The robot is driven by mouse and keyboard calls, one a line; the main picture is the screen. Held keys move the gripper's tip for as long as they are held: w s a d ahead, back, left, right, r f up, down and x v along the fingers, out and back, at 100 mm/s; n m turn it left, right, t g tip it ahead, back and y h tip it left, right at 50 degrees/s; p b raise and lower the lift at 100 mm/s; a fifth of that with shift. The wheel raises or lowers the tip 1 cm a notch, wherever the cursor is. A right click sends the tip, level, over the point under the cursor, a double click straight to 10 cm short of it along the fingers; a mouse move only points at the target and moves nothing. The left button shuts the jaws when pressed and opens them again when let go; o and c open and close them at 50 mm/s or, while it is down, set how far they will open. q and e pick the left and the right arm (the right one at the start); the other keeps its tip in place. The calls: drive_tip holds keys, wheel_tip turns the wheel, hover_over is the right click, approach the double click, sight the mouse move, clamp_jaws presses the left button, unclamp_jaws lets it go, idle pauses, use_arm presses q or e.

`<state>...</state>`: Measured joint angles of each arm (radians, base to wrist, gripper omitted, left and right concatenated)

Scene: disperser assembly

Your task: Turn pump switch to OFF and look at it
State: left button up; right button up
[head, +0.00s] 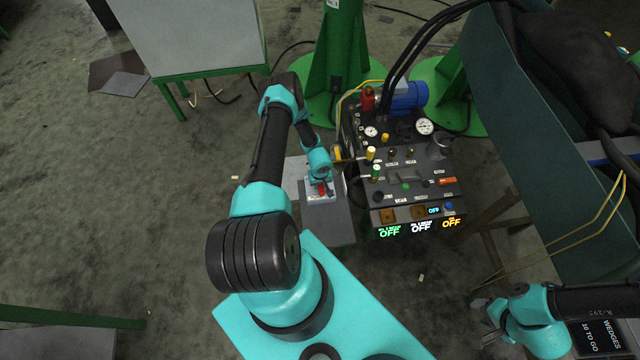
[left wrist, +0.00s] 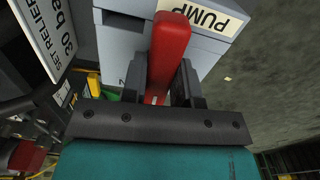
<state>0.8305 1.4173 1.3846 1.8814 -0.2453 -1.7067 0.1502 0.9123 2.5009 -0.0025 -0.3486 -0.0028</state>
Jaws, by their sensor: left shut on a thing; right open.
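The pump switch has a red lever (left wrist: 168,45) on a grey box with a PUMP label (left wrist: 202,16), seen in the left wrist view. My left gripper (left wrist: 163,88) has its dark fingers on either side of the lever and is shut on it. In the head view the switch box (head: 318,194) sits beside the control panel, with my left gripper (head: 322,182) over it, partly hiding the lever. No ON or OFF marking on the switch is readable. My right gripper (head: 489,326) is open and empty at the lower right.
The black control panel (head: 405,160) carries gauges, knobs and lit displays reading OFF (head: 390,231). A sign reading SET RELIEF (left wrist: 40,35) stands close to the switch. Green stands (head: 335,60) and a blue motor (head: 407,98) are behind.

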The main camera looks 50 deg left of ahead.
use_arm(q)
drive_tip(key=n, duration=0.4)
drive_tip(key=shift+w+n, duration=0.1)
drive_tip(key=shift+n, duration=0.2)
drive_tip(key=n, duration=0.3)
drive_tip(key=shift+n, duration=0.3)
drive_tip(key=n, duration=0.4)
drive_tip(key=shift+w+n, duration=0.15)
drive_tip(key=shift+n, duration=0.15)
drive_tip(key=shift+a+n, duration=0.1)
drive_tip(key=shift+n, duration=2)
drive_tip(key=o, duration=0.9)
